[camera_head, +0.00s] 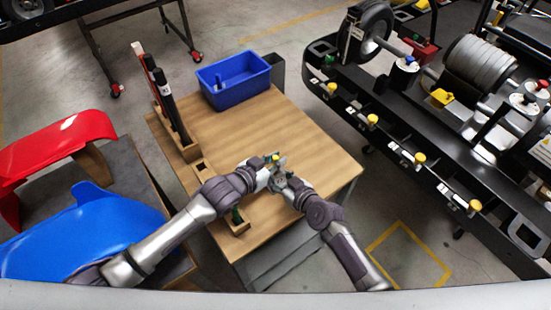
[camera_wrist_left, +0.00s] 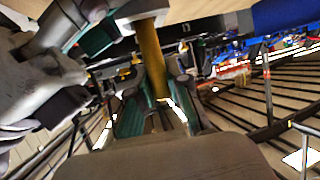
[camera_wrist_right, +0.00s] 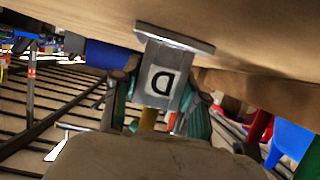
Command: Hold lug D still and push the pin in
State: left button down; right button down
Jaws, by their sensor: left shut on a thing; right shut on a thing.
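Lug D is a grey metal block with a flat flange and a white "D" label, shown in the right wrist view (camera_wrist_right: 163,78). My right gripper (camera_wrist_right: 168,102) is shut on it, a teal fingertip on each side. The yellow pin (camera_wrist_left: 151,58) stands between the teal fingers of my left gripper (camera_wrist_left: 157,108), which is shut on it. The pin's far end meets grey metal at the top of the left wrist view. A yellow piece also shows below the lug in the right wrist view. How deep the pin sits is hidden. Both grippers meet above the table in the head view.
The wooden table (camera_head: 235,130) carries a blue bin (camera_head: 233,80) at the back and a rack of upright tools (camera_head: 170,110) on the left. Red and blue panels lie at left. A black kart frame (camera_head: 400,140) with yellow-topped pins stands at right. The table's middle is clear.

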pick_arm(q)
jog(key=c, duration=1)
grip_release()
jog(key=shift+c, duration=0.2)
jog(key=v, duration=1.2)
pick_arm(e)
jog(key=c, duration=0.5)
grip_release()
jog(key=shift+c, duration=0.2)
